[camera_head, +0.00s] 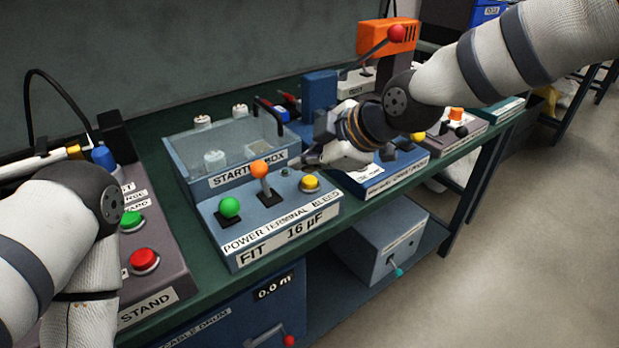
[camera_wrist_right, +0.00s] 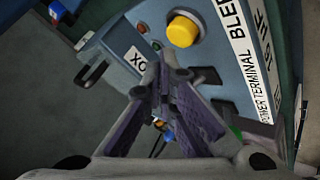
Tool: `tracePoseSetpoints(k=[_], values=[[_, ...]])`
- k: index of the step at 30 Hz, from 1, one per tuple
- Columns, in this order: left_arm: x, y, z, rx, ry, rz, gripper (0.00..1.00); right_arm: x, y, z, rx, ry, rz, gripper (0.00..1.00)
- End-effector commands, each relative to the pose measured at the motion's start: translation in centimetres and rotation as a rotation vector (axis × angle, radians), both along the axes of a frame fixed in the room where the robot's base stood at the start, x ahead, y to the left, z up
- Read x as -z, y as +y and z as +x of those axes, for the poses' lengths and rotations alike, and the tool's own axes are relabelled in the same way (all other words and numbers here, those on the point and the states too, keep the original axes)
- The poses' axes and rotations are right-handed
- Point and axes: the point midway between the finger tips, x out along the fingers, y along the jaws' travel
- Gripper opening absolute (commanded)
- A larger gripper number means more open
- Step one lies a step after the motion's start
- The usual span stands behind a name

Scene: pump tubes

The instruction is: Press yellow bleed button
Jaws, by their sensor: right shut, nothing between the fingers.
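The yellow bleed button (camera_head: 310,183) sits at the right end of a blue-grey control box (camera_head: 262,220) labelled POWER, TERMINAL, BLEED. The yellow button also shows large in the right wrist view (camera_wrist_right: 183,30), beyond the fingertips. My right gripper (camera_head: 298,163) is shut and empty, reaching in from the right. Its fingertips are just above and behind the button in the head view, apart from it as far as I can tell. The closed fingers fill the middle of the right wrist view (camera_wrist_right: 165,75). My left arm shows at the left, but its gripper is not in view.
The same box carries a green knob (camera_head: 229,207) and an orange-topped lever (camera_head: 260,170). The grey starter box (camera_head: 215,150) stands behind it. A stand with green and red buttons (camera_head: 144,260) is at the left. More units line the green bench at the right.

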Motion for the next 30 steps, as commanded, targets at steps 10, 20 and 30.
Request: tracePoseSetpoints(k=[10, 20, 30], values=[[-1.3, 0.0, 1.4, 0.0, -0.049, 0.0, 0.4, -4.2, 0.0, 0.0, 0.001, -0.009, 0.002, 0.0], [-1.5, 0.0, 1.5, 0.0, -0.056, 0.0, 0.4, -4.8, 0.0, 0.0, 0.001, -0.003, 0.0, 0.0], [-1.5, 0.0, 1.5, 0.0, -0.055, 0.0, 0.4, -4.8, 0.0, 0.0, 0.0, -0.003, 0.001, 0.0]])
